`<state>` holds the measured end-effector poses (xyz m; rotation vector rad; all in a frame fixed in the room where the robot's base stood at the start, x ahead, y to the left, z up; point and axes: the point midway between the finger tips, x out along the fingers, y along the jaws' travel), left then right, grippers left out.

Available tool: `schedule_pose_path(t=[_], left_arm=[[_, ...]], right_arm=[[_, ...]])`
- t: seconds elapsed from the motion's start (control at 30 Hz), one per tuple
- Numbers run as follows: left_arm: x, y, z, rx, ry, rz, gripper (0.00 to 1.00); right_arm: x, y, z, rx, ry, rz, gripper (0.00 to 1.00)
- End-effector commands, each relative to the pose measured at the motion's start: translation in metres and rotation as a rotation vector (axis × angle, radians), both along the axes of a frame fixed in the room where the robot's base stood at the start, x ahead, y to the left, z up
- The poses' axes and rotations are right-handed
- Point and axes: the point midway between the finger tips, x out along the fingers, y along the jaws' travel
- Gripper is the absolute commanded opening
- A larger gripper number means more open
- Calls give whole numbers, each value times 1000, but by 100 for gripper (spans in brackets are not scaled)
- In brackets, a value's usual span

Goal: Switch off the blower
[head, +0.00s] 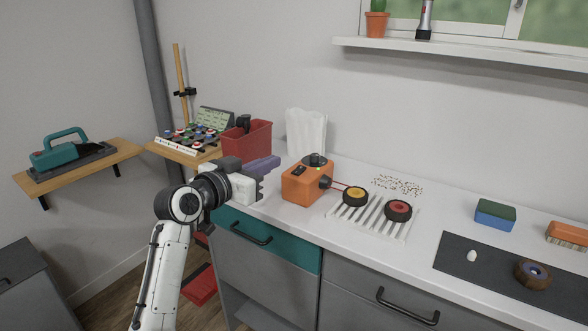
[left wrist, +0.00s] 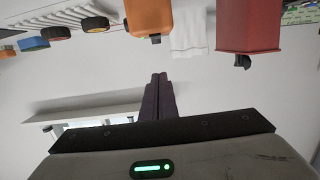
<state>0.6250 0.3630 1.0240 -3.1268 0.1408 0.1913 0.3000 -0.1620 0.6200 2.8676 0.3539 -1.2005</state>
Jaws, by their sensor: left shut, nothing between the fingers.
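An orange box-shaped unit (head: 305,187), which looks like the blower, stands on the white counter. It has a black round cap on top, a small dark panel on its upper left face and a black nozzle on its right side. Part of the unit also shows in the left wrist view (left wrist: 152,17), upside down at the top. My left gripper (head: 273,162) is just left of the unit, above the counter, its purple fingers shut and empty. The fingers (left wrist: 158,78) point toward the wall in the left wrist view. A gap to the unit seems to remain. My right gripper is out of view.
A red bin (head: 247,140) stands behind my left gripper, with a white pleated item (head: 306,131) behind the unit. A white ribbed rack (head: 378,222) with a yellow-hubbed wheel (head: 356,197) and a red-hubbed wheel (head: 398,211) lies right of it.

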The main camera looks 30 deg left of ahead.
Motion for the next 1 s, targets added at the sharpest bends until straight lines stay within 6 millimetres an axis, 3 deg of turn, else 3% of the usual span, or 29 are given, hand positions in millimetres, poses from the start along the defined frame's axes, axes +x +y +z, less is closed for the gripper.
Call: schedule_pose_path(t=[0.37, 0.93, 1.0], left_arm=[[5, 0, 0, -1, -1, 1, 0], [102, -10, -12, -2, 1, -1, 0], [101, -10, -30, -4, 5, -1, 0]], right_arm=[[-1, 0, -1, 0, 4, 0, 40], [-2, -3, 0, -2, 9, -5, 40], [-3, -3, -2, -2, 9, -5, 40]])
